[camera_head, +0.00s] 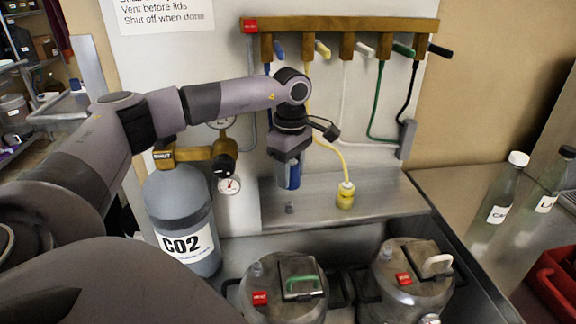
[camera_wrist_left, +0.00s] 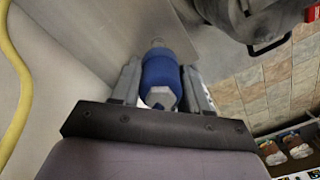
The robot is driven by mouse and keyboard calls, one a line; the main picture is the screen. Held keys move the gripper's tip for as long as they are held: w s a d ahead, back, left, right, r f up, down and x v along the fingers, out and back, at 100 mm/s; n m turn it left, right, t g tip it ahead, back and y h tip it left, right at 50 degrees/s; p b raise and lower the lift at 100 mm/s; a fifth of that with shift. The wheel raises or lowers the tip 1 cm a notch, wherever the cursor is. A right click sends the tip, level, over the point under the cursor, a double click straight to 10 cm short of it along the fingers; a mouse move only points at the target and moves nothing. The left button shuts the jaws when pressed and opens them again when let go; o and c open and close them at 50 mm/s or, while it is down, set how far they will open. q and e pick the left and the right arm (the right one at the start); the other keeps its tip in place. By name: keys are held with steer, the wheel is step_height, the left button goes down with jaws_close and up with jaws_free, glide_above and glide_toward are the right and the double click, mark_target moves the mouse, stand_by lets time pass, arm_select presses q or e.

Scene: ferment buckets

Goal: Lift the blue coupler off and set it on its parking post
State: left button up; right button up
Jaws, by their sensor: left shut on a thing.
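The blue coupler (camera_head: 294,176) is between the fingers of my left gripper (camera_head: 288,180), which is shut on it. It hangs above the steel shelf, pointing down, over a small grey post (camera_head: 290,207). In the left wrist view the blue coupler (camera_wrist_left: 161,80) sits between both fingers, with its metal tip beyond them. In the head view a gap shows between the coupler and the small post. A yellow coupler (camera_head: 345,195) stands upright on the shelf to the right. My right gripper is not in view.
A grey CO2 cylinder (camera_head: 182,215) with gauges stands left. Two metal buckets (camera_head: 287,292) (camera_head: 408,285) are in front, below the shelf. Coloured valve handles line a wooden manifold (camera_head: 345,24) on the wall, with hoses hanging. Bottles (camera_head: 502,190) stand at right. The shelf (camera_head: 390,198) is clear right of the yellow coupler.

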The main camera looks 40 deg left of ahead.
arm_select(q)
steer(key=shift+a+n, duration=0.3)
steer(key=shift+a, duration=0.15)
steer(key=shift+f+b, duration=1.65)
steer(key=shift+f, duration=0.75)
steer(key=shift+f, duration=0.15)
steer(key=shift+f, duration=1.3)
stand_by(0.7)
steer(key=shift+f, duration=0.2)
stand_by(0.6)
